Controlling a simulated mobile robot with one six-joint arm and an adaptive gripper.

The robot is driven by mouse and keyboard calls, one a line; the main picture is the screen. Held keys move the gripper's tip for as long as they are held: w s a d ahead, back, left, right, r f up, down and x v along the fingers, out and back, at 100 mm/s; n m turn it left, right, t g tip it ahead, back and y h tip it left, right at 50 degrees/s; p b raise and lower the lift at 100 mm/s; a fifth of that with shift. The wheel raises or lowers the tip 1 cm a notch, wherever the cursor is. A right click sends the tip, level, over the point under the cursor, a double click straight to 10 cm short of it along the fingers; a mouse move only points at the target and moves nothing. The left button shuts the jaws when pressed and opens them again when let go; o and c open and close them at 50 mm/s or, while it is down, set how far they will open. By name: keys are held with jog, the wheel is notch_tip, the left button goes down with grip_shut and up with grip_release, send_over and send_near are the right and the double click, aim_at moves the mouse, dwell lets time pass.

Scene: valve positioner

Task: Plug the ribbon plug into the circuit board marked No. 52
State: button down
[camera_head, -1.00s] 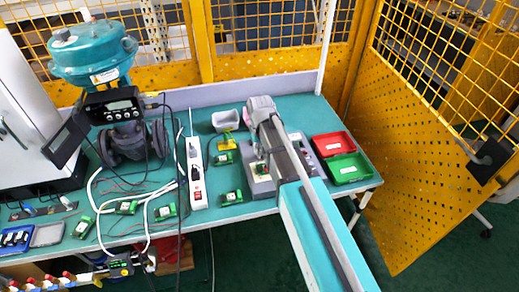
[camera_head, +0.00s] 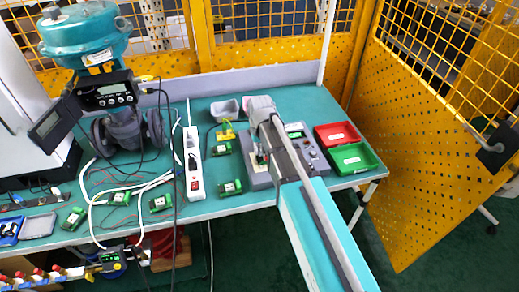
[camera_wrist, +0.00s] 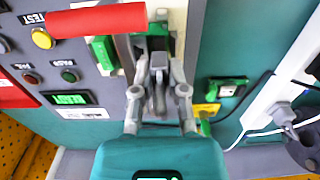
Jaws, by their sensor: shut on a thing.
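My gripper (camera_wrist: 158,80) is over the grey test unit (camera_wrist: 97,88), and its fingers are close together on a small thing mostly hidden by them. A dark flat band (camera_wrist: 125,50) runs beside the fingertips and looks like the ribbon of the ribbon plug. A green board (camera_wrist: 105,53) shows left of the fingers in the wrist view, with more green just beyond the fingertips. I cannot read a No. 52 there, nor tell if plug and board touch. In the head view my gripper (camera_head: 257,156) hides most of this spot.
A red bar (camera_wrist: 95,20) crosses the wrist view near the fingers. Several loose green boards (camera_head: 231,188) lie on the teal bench beside a white power strip (camera_head: 193,165). A red tray (camera_head: 338,135) and a green tray (camera_head: 353,157) stand right of the test unit. Cables clutter the left.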

jog(key=shift+f+b, duration=0.45)
jog(key=shift+f, duration=0.25)
jog(key=shift+f+b, duration=0.65)
dwell(2.5)
jog(key=c, duration=0.6)
grip_release()
jog(key=shift+d, duration=0.1)
jog(key=shift+c, duration=0.8)
jog(key=shift+o, duration=0.4)
jog(key=shift+r, duration=0.1)
